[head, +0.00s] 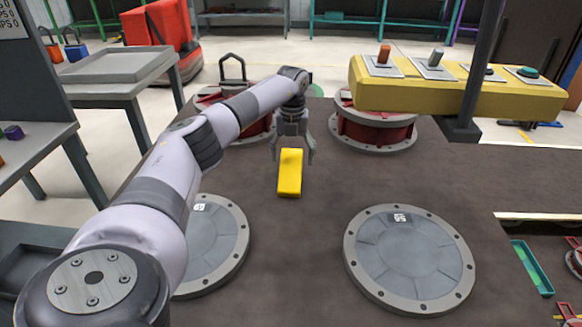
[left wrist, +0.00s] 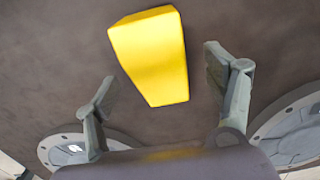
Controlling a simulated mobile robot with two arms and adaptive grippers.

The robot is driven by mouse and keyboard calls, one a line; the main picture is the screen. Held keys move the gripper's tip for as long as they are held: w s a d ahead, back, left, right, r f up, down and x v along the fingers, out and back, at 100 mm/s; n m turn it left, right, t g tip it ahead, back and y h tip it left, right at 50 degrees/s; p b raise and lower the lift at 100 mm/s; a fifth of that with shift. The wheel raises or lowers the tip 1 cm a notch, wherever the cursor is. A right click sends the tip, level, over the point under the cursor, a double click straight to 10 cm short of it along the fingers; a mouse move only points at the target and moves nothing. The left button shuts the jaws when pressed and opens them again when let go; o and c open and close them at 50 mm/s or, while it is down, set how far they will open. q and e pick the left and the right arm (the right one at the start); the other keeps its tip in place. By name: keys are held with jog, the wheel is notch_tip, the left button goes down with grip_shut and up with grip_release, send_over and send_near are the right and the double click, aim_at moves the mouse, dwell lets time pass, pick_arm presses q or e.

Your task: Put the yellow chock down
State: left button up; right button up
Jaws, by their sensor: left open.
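The yellow chock (head: 289,173) is a bright yellow block on the brown table top (head: 310,270), near its middle in the head view. It also shows in the left wrist view (left wrist: 152,55), in front of the fingers. My left gripper (head: 293,156) is open at the far end of the chock, with its fingers spread to either side. In the left wrist view the left gripper (left wrist: 165,90) has wide-apart fingertips and nothing between them touches them. I cannot tell the exact height between fingers and chock. My right gripper is not in view.
Two grey round plates (head: 410,258) lie on the near part of the table. Two red-sided flanged drums (head: 373,130) stand at the back. A yellow control box (head: 455,92) with switches is at the back right. The table centre around the chock is clear.

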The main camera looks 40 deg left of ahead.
aim_at(291, 162)
pick_arm(q)
notch_tip(291, 162, down, 4)
jog(key=shift+s+f+b, duration=0.15)
jog(key=shift+f+b, duration=0.1)
jog(key=shift+b, duration=0.05)
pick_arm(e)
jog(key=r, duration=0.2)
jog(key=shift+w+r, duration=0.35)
pick_arm(q)
jog(key=shift+c, duration=0.2)
jog(key=c, duration=1.5)
jog(key=shift+r, duration=0.1)
jog(key=shift+c, duration=0.8)
